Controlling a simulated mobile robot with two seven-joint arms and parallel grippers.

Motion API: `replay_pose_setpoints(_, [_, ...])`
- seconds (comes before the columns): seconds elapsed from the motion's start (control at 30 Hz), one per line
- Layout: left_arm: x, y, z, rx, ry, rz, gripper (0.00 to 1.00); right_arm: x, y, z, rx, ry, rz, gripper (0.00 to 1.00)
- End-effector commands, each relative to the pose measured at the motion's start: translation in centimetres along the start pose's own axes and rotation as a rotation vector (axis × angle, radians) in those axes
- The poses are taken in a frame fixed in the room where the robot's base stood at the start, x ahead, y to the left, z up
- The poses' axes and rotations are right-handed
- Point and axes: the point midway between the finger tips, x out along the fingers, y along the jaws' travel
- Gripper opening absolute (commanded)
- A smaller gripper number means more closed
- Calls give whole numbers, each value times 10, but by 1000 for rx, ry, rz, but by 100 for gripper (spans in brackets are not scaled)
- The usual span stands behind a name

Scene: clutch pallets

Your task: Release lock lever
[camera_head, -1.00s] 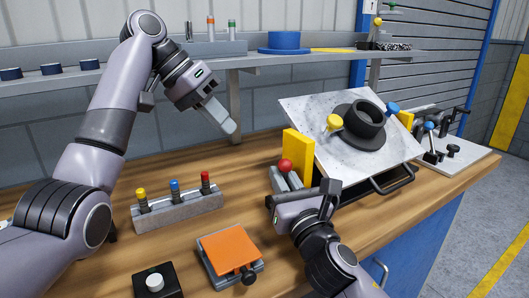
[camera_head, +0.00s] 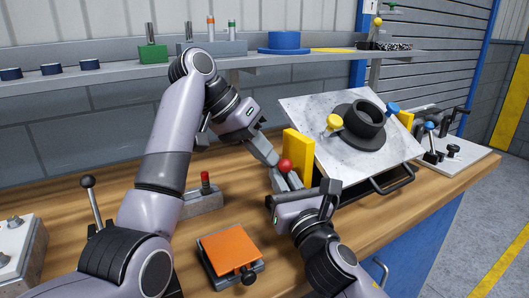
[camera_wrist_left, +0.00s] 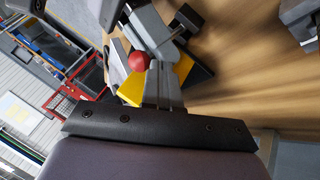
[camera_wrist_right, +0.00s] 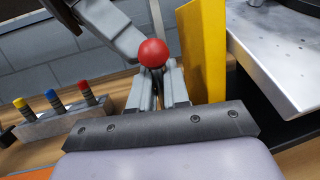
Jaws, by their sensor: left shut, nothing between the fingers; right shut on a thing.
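The lock lever shows as a red ball knob (camera_head: 285,166) in front of a yellow upright block (camera_head: 298,152). In the right wrist view the red knob (camera_wrist_right: 153,53) sits at the tips of my right gripper (camera_wrist_right: 160,85), which is shut on the lever just below the knob; the lever's shaft is mostly hidden. My left gripper (camera_head: 275,161) is shut and empty, its tips close beside the knob. In the left wrist view the knob (camera_wrist_left: 138,61) is right by the left fingertips (camera_wrist_left: 163,68); I cannot tell whether they touch.
A tilted metal plate (camera_head: 310,115) carries a black ring part (camera_head: 363,122) and yellow and blue knobs, right of the block. An orange-topped fixture (camera_head: 230,248) stands in front. A grey peg rack (camera_head: 202,200) is partly behind my left arm. A shelf (camera_head: 120,78) runs behind.

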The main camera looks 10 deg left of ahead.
Motion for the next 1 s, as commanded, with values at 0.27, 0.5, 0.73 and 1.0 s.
replay_pose_setpoints(0.27, [1, 2, 0, 4, 1, -6, 0, 0, 0, 1, 0, -1, 0, 0])
replay_pose_setpoints(0.5, [6, 14, 3, 36, 10, -43, 0, 0, 0, 1, 0, -1, 0, 0])
replay_pose_setpoints(0.73, [8, 17, 3, 41, 5, -39, 0, 1, 1, 1, 0, -1, 1, 0])
replay_pose_setpoints(1.0, [7, 15, 3, 38, 9, -43, 0, 0, 1, 1, 0, -2, 2, 28])
